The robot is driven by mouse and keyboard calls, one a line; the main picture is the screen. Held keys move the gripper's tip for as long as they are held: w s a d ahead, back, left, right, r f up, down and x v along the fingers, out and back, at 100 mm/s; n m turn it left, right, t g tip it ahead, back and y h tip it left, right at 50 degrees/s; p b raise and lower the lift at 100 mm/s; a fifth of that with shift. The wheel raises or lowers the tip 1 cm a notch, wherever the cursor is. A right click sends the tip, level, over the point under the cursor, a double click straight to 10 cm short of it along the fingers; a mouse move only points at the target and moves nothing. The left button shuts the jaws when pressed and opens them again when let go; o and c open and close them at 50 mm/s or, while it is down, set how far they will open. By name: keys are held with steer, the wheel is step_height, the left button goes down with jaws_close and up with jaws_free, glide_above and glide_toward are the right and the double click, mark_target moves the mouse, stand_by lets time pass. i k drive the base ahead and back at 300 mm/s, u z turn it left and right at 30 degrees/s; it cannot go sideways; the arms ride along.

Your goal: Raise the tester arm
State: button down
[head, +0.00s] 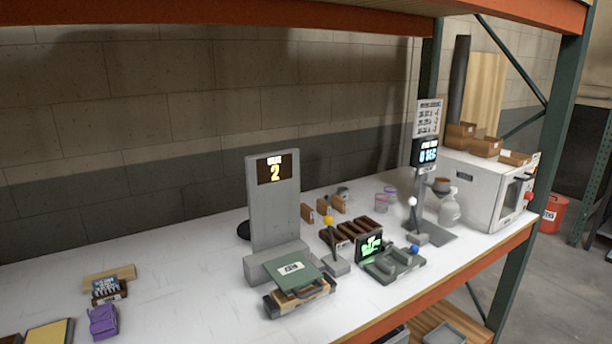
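A flat grey-green device (408,260) with a lit green screen (371,246) stands near the shelf's front edge. A blue ball (413,249) sits low at its right side. A short lever with a yellow ball (328,220) stands upright on a small grey block left of the device. Another lever with a white ball (412,202) stands behind and to the right, near a dark display post (425,152). No label shows which of these is the tester arm. My gripper is not in view.
A tall grey panel (275,222) shows "2", with a green-lidded case (297,276) in front. A white oven-like box (482,190) stands right. A purple item (103,321) lies left. An orange beam (440,288) edges the front.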

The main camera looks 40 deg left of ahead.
mark_target(291, 272)
steer(key=z, duration=0.35)
steer(key=i, duration=0.8)
steer(key=u, duration=2.15)
